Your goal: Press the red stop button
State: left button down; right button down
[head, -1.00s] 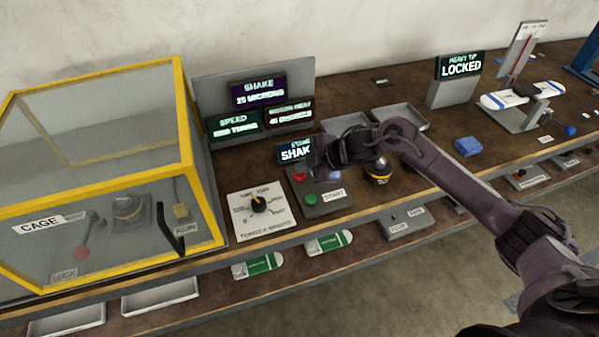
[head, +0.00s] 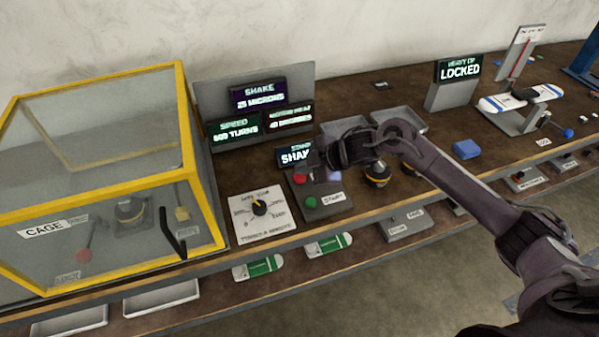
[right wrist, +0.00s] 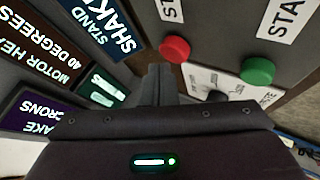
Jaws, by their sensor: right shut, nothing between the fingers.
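The red stop button (head: 299,178) is a round red knob on a grey control box (head: 325,207), left of and behind the green start button (head: 310,201). The red button also shows in the right wrist view (right wrist: 174,48), with the green button (right wrist: 257,71) to its right. My right gripper (head: 314,168) is over the back of this box, close to the red button. Its closed, empty fingers (right wrist: 160,78) appear beside the red button in the wrist view, with a visible gap in the picture; I cannot tell the height between them. My left gripper is not in view.
A dial plate (head: 261,216) lies left of the control box. Farther left stands a yellow-framed cage (head: 190,130). Display screens (head: 258,94) stand behind, and a stand display (head: 294,155) is close by the gripper. Grey trays (head: 400,118) and a blue block (head: 466,149) lie to the right.

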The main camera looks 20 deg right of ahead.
aim_at(304, 178)
jog(key=shift+r, duration=0.3)
notch_tip(304, 178, up, 5)
jog(key=p, duration=0.4)
jog(key=shift+p, duration=0.35)
jog(key=shift+f, duration=0.1)
